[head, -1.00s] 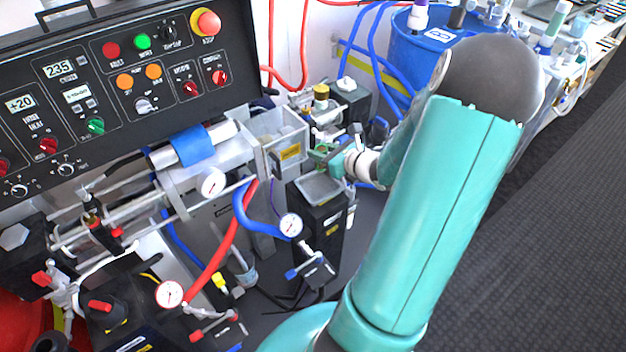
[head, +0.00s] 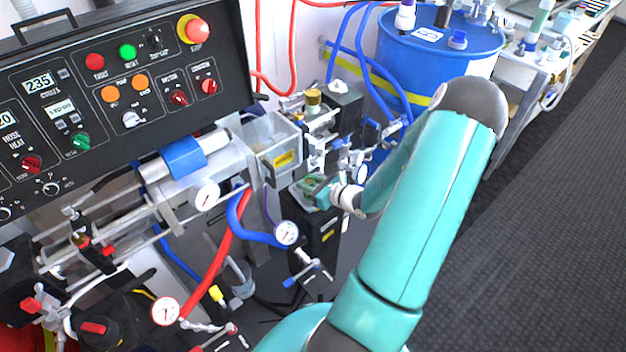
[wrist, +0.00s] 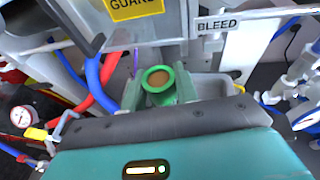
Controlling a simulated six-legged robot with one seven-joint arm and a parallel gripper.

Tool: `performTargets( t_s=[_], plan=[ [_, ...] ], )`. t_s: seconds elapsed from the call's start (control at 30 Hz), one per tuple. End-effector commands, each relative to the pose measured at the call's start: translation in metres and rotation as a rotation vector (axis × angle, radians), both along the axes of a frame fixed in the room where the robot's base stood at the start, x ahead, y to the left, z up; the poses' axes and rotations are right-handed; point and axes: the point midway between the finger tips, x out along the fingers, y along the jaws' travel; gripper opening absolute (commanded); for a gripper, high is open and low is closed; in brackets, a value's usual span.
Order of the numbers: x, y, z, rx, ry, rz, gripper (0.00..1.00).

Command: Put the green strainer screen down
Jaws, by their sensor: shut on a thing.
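The green strainer screen (wrist: 158,72) is a small round green ring with a brownish mesh centre in the wrist view. My gripper (wrist: 160,90) is shut on it, with a green finger on each side. In the head view my gripper (head: 318,187) is low over the grey tray top of a black box (head: 322,232). The strainer is too small there to tell apart from the green fingers. A grey tray rim (wrist: 222,80) shows behind and beside the fingers in the wrist view. I cannot tell whether the strainer touches the tray.
A clear-walled bin with a yellow label (head: 284,158) stands just left of my gripper. Pipe fittings and valves (head: 318,125) are close behind. A blue drum (head: 440,55) stands at the back right. Hoses and gauges (head: 287,232) crowd the front left.

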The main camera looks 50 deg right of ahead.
Motion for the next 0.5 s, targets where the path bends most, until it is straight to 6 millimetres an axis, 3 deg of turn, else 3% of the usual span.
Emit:
performTargets(
  t_s=[0.1,0.23,0.43,0.5],
  plan=[
    [0.0,0.0,-0.015,0.003,0.0,-0.002,0.08],
    [0.003,-0.005,-0.019,-0.002,0.0,-0.002,0.08],
    [0.018,-0.036,-0.019,-0.004,0.0,-0.004,0.08],
    [0.019,-0.037,-0.025,0.003,0.0,-0.002,0.08]
  ],
)
